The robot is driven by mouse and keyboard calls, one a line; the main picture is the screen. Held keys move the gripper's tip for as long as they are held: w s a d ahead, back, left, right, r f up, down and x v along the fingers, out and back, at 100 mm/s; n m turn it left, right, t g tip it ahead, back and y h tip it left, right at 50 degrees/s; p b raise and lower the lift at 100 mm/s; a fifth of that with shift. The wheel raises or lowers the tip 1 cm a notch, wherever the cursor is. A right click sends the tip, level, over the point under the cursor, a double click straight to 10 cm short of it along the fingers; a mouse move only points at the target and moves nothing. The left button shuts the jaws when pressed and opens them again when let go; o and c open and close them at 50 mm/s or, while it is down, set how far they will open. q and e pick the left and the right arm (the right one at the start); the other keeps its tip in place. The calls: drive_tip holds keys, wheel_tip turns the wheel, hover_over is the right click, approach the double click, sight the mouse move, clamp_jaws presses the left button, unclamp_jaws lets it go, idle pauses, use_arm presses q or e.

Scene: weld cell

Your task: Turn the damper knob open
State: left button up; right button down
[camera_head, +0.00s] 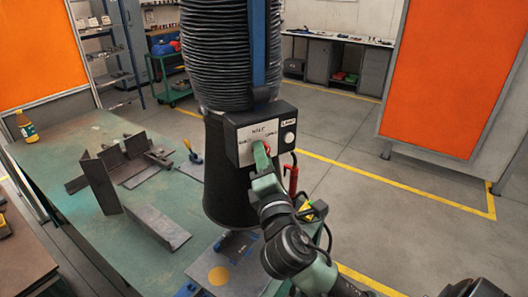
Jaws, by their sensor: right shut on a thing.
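A control box (246,137) with a pale labelled face is mounted on the front of the black extraction hood (226,188). My right gripper (263,152) reaches up from the lower right to the lower middle of the box face, beneath the printed labels. It is shut on the damper knob there. The fingers hide most of the knob, so I cannot tell which way it points. My left gripper is not in view.
A round white button (289,137) sits at the box's right. The ribbed hose (222,50) rises above. A green table (110,215) at left carries steel plates (157,228) and a bottle (27,127). Red clamp handles (293,180) are close to my right arm. Floor at right is clear.

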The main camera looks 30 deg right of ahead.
drive_tip(key=shift+r+m+g+p, duration=0.15)
drive_tip(key=shift+m+g+p, duration=0.3)
drive_tip(key=shift+m+p, duration=0.65)
drive_tip(key=shift+r+m+g+p, duration=0.1)
drive_tip(key=shift+m+g+p, duration=0.35)
drive_tip(key=shift+m+p, duration=0.65)
drive_tip(key=shift+m+b, duration=0.3)
drive_tip(key=shift+m, duration=0.1)
drive_tip(key=c, duration=0.9)
unclamp_jaws()
drive_tip(key=shift+c, duration=0.2)
drive_tip(key=shift+f, duration=0.1)
